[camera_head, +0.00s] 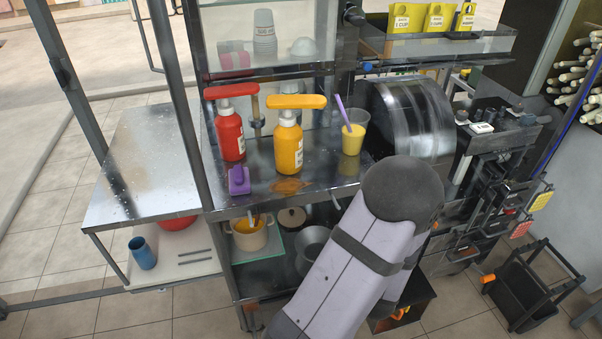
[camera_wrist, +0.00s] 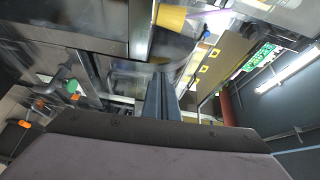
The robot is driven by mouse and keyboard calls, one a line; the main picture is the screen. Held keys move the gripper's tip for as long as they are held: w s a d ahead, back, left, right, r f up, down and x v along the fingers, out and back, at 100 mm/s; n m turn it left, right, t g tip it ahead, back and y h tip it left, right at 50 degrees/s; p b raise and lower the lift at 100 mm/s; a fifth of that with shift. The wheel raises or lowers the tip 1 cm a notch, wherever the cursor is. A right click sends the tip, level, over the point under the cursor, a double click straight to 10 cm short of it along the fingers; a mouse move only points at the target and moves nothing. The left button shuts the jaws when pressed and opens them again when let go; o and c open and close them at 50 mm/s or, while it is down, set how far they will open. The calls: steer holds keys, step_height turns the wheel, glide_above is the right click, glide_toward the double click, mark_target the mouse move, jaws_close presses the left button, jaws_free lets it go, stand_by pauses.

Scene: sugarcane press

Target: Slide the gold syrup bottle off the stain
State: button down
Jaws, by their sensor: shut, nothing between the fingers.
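The gold syrup bottle (camera_head: 288,150) stands upright on the steel counter in the head view, with an orange pump top. A brownish-orange stain (camera_head: 290,187) shows on the counter at the front of its base; how far it runs under the bottle is hidden. In the wrist view my gripper (camera_wrist: 163,84) is shut and empty, its dark fingers pointing up the picture. In the head view my arm covers the front right of the counter, and the gripper itself cannot be made out. I see no contact with the bottle.
A red pump bottle (camera_head: 230,136) stands left of the gold one, with a purple object (camera_head: 239,180) in front. A yellow drink cup (camera_head: 353,139) with a purple straw stands to the right; it also shows in the wrist view (camera_wrist: 171,18). A metal drum (camera_head: 408,115) is further right.

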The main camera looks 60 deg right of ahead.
steer(key=w+a+n+t+y, duration=0.6)
steer(key=w+a+t, duration=0.2)
steer(key=w, duration=0.5)
steer(key=shift+a+t, duration=0.35)
steer(key=shift+t, duration=0.25)
steer(key=shift+r, duration=0.1)
steer(key=p, duration=0.3)
glide_toward(294, 165)
steer(key=x, duration=0.5)
steer(key=shift+r, duration=0.15)
steer(key=shift+w+d+p, duration=0.35)
steer(key=shift+w+d, duration=0.1)
steer(key=shift+w, duration=0.1)
steer(key=shift+w, duration=0.1)
steer(key=x, duration=0.3)
steer(key=shift+w+d, duration=0.15)
